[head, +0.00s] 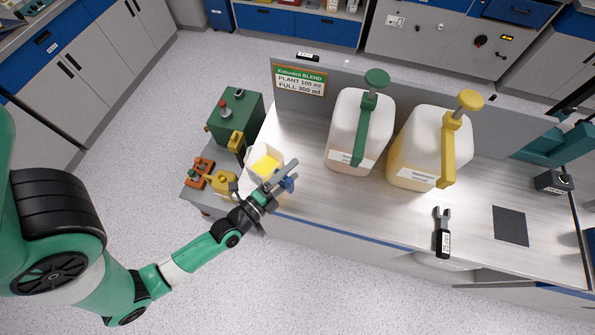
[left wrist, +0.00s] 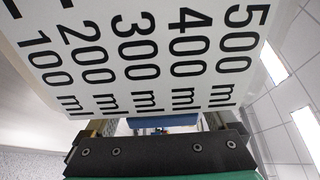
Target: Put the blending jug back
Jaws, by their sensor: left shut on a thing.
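The blending jug (head: 250,158) is a white square vessel with yellow contents, at the left end of the bench in the head view. Its side fills the upper left wrist view, with a printed scale (left wrist: 140,55) from 100 to 500 ml. My left gripper (head: 270,193) is shut on the jug's blue handle (head: 287,185), on the near right side of the jug. The blue handle also shows between the jaws in the left wrist view (left wrist: 163,121). I cannot tell whether the jug's base touches anything. My right gripper is not seen.
A green machine (head: 232,118), a yellow fitting (head: 221,182) and an orange fitting (head: 198,172) crowd the jug's left. Two large canisters with green (head: 345,150) and yellow (head: 408,160) pumps stand right of it. A 25 ml tool (head: 443,240) and dark mat (head: 511,226) lie farther right.

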